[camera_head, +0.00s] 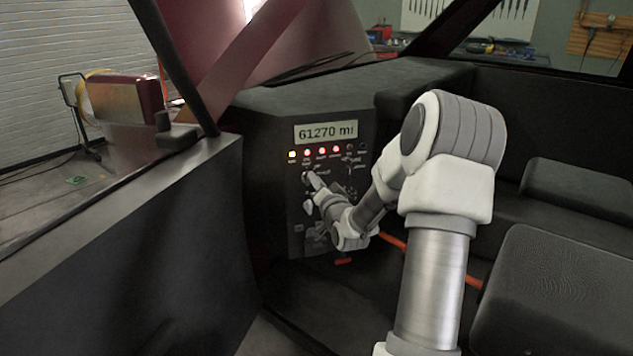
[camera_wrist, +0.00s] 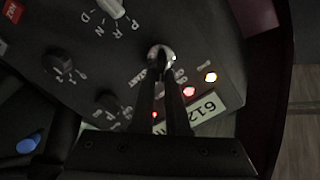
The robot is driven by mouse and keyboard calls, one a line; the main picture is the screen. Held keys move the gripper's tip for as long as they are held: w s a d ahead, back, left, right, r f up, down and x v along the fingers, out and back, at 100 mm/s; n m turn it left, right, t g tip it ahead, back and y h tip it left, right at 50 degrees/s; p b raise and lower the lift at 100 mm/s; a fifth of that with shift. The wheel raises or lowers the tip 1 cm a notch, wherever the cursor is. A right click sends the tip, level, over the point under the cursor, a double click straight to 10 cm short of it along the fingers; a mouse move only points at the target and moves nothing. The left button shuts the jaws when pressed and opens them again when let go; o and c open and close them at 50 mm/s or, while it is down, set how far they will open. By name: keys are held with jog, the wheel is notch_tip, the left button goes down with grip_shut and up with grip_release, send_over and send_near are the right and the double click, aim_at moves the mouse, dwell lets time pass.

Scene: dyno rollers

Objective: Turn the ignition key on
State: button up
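The ignition key switch (camera_wrist: 160,54) shows in the wrist view as a silver round part on the dark control panel. My gripper (camera_wrist: 160,74) has its two narrow fingers close together, with the tips at the silver part and seemingly closed on the key. The key itself is mostly hidden between the fingertips, so its turn position is not readable. In the head view my gripper (camera_head: 312,181) reaches the panel's upper left, below a row of indicator lights (camera_head: 322,151). One whitish and several red lights are lit. The display (camera_head: 326,132) reads 61270 mi.
In the wrist view dark knobs (camera_wrist: 108,102) and a white gear selector (camera_wrist: 112,8) sit near my fingers. A red button (camera_wrist: 12,12) and a blue button (camera_wrist: 29,143) lie left. In the head view the door (camera_head: 130,235) stands left and a seat (camera_head: 560,290) right.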

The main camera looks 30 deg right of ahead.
jog(key=o, duration=0.4)
jog(key=p+v, duration=0.9)
jog(key=v, duration=0.8)
jog(key=shift+s+r, duration=0.1)
jog(key=shift+s, duration=0.1)
